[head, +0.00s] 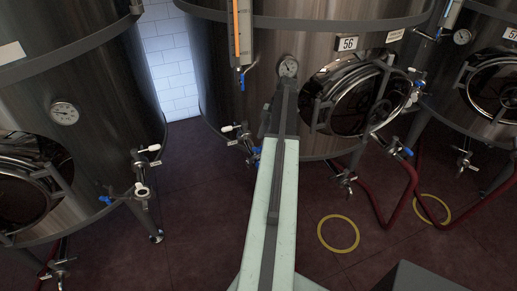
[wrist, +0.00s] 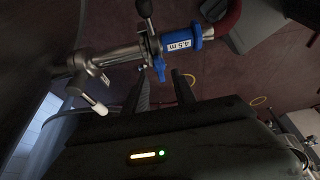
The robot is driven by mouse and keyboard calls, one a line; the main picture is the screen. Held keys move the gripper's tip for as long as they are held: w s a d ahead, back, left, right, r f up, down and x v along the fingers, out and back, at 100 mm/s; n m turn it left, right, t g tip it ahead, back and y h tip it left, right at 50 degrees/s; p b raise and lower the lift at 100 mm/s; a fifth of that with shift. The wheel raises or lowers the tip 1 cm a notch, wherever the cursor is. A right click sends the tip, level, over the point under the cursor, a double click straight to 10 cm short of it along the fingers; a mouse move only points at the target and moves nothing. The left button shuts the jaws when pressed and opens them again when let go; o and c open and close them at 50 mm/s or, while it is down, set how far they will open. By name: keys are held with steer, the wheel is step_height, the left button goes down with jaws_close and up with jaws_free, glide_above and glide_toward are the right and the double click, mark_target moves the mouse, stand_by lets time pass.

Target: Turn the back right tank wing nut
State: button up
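A steel tank (head: 225,70) stands in the head view, with pipes and valves low on its front. In the wrist view, a steel pipe fitting (wrist: 110,58) ends in a blue collar (wrist: 184,42) labelled "4.5 m". A small blue wing-shaped piece (wrist: 160,69), apparently the wing nut, hangs below the clamp on this fitting. My gripper (wrist: 160,82) has its two dark fingers apart, one on each side below the blue piece. No contact with it can be made out. In the head view my arm covers the area in front of the tank, and the fingertips cannot be made out.
A white-handled valve (wrist: 92,101) sits left of my fingers, and a black knob (wrist: 144,8) is above. Another tank (head: 105,90) stands at left, one more (head: 490,120) at right. Red hoses (head: 385,212) and a yellow ring (head: 338,250) lie on the dark red floor.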

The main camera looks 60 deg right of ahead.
mark_target(259, 146)
steer(key=b+x, duration=0.2)
steer(key=x, duration=0.2)
steer(key=shift+f+b, duration=0.25)
steer(key=shift+b, duration=0.1)
steer(key=shift+w+a+r, duration=0.1)
steer(key=shift+r, duration=0.05)
steer(key=shift+c, duration=0.3)
jaws_close()
steer(key=shift+w, duration=0.15)
